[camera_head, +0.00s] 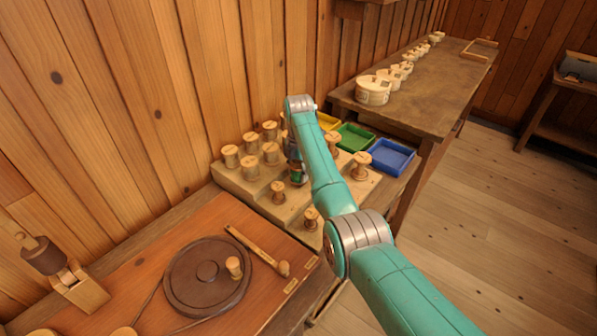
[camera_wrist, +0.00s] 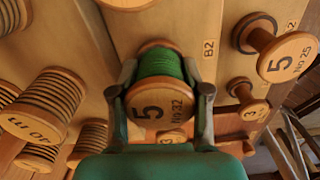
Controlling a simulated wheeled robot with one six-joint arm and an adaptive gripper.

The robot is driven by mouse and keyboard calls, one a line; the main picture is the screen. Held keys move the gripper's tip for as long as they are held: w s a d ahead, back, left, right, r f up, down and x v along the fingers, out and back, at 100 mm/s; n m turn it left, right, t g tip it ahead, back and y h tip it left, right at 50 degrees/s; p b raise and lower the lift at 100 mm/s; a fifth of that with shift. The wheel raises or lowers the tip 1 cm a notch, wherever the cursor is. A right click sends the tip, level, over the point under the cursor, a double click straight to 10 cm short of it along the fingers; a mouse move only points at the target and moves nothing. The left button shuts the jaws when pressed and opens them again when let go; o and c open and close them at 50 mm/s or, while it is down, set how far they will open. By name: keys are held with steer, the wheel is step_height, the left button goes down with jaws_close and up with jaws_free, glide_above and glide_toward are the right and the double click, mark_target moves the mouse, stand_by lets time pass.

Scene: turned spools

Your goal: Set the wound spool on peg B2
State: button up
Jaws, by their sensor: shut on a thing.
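The wound spool (camera_wrist: 160,66) carries green thread between wooden flanges; its near face reads 5 and No 32. My gripper (camera_wrist: 161,82) is shut on it, one finger on each side. In the head view the green of the spool (camera_head: 296,178) shows under my gripper (camera_head: 294,166), over the stepped wooden rack (camera_head: 257,192).
Other spools stand around: one marked No 25 (camera_wrist: 284,55) to the right, and dark-banded ones (camera_wrist: 45,103) to the left. Yellow (camera_head: 327,121), green (camera_head: 354,137) and blue (camera_head: 390,157) trays lie behind the rack. A round dark turntable (camera_head: 190,292) is in front.

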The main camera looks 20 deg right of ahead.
mark_target(298, 163)
steer(key=shift+f, duration=0.6)
steer(key=o, duration=0.9)
steer(key=shift+r, duration=0.1)
steer(key=shift+r, duration=5.45)
